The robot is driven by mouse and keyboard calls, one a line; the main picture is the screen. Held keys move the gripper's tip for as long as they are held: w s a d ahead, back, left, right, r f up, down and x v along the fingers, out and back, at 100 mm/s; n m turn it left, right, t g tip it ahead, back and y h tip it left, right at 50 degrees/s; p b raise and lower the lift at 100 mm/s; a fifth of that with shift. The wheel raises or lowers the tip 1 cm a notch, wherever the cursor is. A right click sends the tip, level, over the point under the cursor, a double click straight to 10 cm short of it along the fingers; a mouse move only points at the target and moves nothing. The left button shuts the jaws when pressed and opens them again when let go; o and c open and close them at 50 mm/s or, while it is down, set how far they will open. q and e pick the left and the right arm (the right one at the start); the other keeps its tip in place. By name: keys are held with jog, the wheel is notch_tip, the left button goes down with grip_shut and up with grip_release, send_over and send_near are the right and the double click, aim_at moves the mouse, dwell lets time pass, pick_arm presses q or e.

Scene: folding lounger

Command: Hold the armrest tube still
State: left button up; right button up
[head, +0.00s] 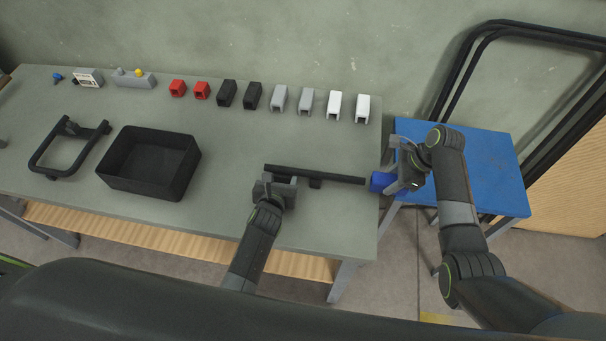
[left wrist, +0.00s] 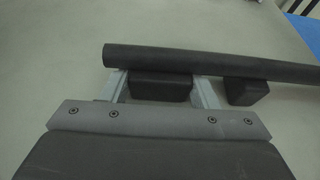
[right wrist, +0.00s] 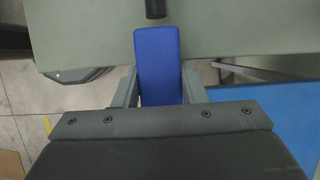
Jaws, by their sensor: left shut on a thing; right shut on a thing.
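The armrest tube (head: 325,175) is a straight black tube lying across the right part of the table, with two black blocks on its near side. It also shows in the left wrist view (left wrist: 215,62). My left gripper (head: 274,182) is shut on the left block (left wrist: 161,86), just below the tube. The right block (left wrist: 246,92) is free. My right gripper (head: 392,178) is shut on a blue block-shaped piece (right wrist: 159,65), held beyond the table's right edge. In the right wrist view the tube's end (right wrist: 155,9) is in line with the blue piece, with a small gap between them.
A black bin (head: 148,163) and a black bent frame (head: 70,150) stand on the left of the table (head: 230,225). A row of red, black, grey and white blocks (head: 279,98) lines the back. A blue-topped stool (head: 490,165) stands right of the table, under my right arm.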

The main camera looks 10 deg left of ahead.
aim_at(384, 178)
pick_arm(q)
jog(key=shift+s+f, duration=0.1)
jog(key=shift+f, duration=0.05)
pick_arm(e)
jog(key=shift+r, duration=2.7)
pick_arm(q)
jog(key=o, duration=1.2)
pick_arm(e)
jog(key=shift+w, duration=0.1)
